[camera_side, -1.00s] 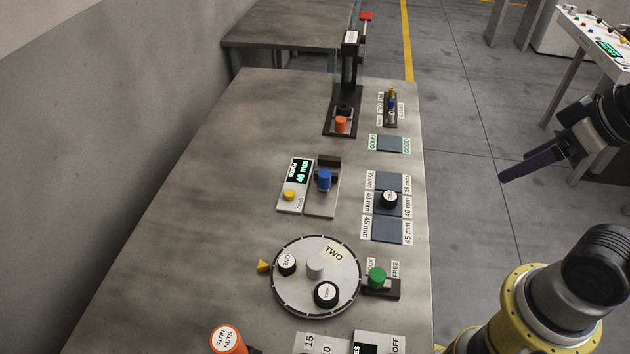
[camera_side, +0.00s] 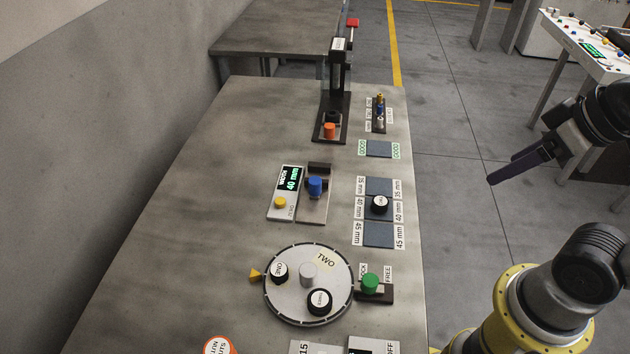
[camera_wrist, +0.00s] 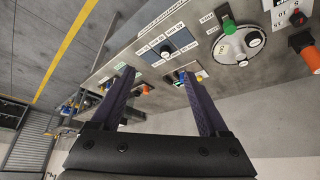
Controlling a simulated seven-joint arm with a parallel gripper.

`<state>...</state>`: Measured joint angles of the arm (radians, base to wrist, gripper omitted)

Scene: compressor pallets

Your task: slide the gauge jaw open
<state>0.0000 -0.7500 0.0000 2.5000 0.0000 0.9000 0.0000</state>
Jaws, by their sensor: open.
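The gauge in the side view has a panel with a green "40 mm" readout (camera_side: 290,179) and a yellow button (camera_side: 280,203). Beside it is a narrow plate (camera_side: 312,211) carrying the blue-knobbed jaw (camera_side: 315,187), which sits close to a dark block (camera_side: 319,167) at the plate's far end. My gripper (camera_side: 491,181) is open and empty, off the bench's right side above the floor, well away from the gauge. In the wrist view its two fingers (camera_wrist: 160,82) are spread apart, with the gauge partly hidden and small between them.
A turntable (camera_side: 291,305) and green knob (camera_side: 370,282) are nearer. A tall press (camera_side: 337,75) stands farther back. The bench's left side is clear.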

